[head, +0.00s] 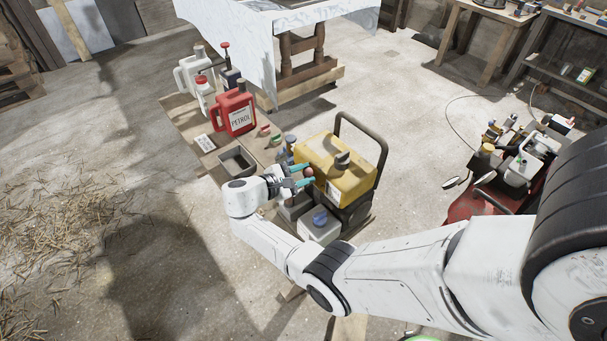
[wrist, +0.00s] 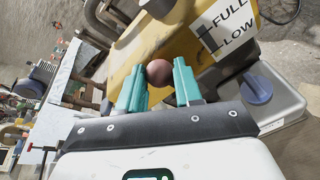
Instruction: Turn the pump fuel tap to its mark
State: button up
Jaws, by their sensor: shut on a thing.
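A round red-brown knob (wrist: 158,72), apparently the fuel tap's handle, sits between my teal fingertips. My gripper (head: 307,175) is shut on this knob at the tank's near left side. The rest of the tap and its mark are hidden or too small to tell.
A grey container with a blue cap (head: 320,219) stands close in front of the pump. A red petrol can (head: 233,112), white jugs and a grey tray (head: 238,161) are to the left. A red machine (head: 480,203) stands at the right. Open floor lies between it and the pump.

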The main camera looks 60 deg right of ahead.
jog(key=shift+w, duration=0.25)
jog(key=o, duration=1)
jog(key=shift+s, duration=0.1)
jog(key=shift+o, duration=0.2)
jog(key=shift+f, duration=0.1)
jog(key=shift+a, duration=0.1)
jog(key=b+v, duration=0.2)
jog(key=v, duration=0.8)
jog(key=shift+w+a, duration=0.25)
